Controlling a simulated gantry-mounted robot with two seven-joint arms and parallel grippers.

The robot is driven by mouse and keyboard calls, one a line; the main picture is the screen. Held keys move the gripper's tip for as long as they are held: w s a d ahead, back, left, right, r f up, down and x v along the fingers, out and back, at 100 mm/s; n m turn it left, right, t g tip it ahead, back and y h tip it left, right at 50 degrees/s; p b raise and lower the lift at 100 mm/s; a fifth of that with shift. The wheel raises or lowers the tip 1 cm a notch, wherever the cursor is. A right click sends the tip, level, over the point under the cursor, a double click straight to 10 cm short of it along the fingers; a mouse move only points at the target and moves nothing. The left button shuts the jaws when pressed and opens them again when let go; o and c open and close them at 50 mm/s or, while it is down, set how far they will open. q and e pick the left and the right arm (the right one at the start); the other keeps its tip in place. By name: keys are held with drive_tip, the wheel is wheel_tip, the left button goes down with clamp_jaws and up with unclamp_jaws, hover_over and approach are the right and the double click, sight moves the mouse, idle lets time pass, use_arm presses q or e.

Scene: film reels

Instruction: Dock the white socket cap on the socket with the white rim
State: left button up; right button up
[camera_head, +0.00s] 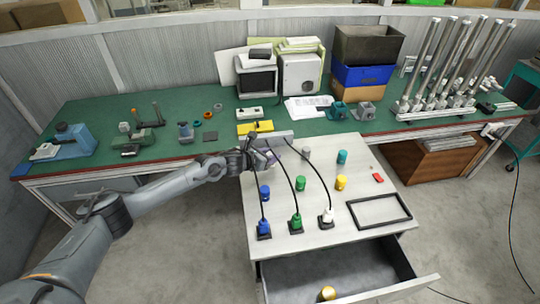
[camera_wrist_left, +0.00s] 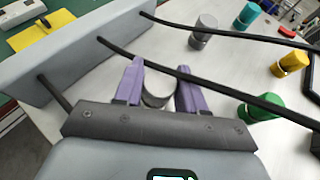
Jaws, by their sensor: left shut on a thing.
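My left gripper (camera_head: 268,158) is over the left back part of the light table. In the left wrist view its purple fingers (camera_wrist_left: 160,85) are closed around a pale grey-white cylinder (camera_wrist_left: 157,92), which looks like the white socket cap; the fingers and the palm partly hide it. A white fitting (camera_head: 327,216) stands on a dark square base at the front right of a row, with a black cable running to it. I cannot make out a white rim there. My right gripper is not in view.
Blue (camera_head: 264,192), green (camera_head: 300,184), yellow (camera_head: 341,183), teal (camera_head: 342,157) and grey (camera_head: 306,152) cylinders stand on the table. Black cables arch over it to blue (camera_head: 263,227) and green (camera_head: 296,222) fittings. A black frame (camera_head: 379,210) lies right. The drawer (camera_head: 345,280) below is open.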

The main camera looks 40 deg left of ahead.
use_arm(q)
drive_tip(key=shift+f+b, duration=0.3)
drive_tip(key=shift+f, duration=0.05)
drive_tip(key=o, duration=0.7)
drive_tip(key=shift+o, duration=0.2)
drive_tip(key=p+v, duration=0.2)
drive_tip(key=shift+s+a+r+p, duration=0.1)
drive_tip(key=shift+s+r+p, duration=0.15)
drive_tip(key=shift+p, duration=0.1)
drive_tip(key=p+v, duration=0.6)
drive_tip(key=v, duration=0.1)
drive_tip(key=shift+s+r, duration=0.1)
drive_tip(key=shift+s, duration=0.25)
drive_tip(key=shift+s+r, duration=0.1)
drive_tip(key=shift+s, duration=0.15)
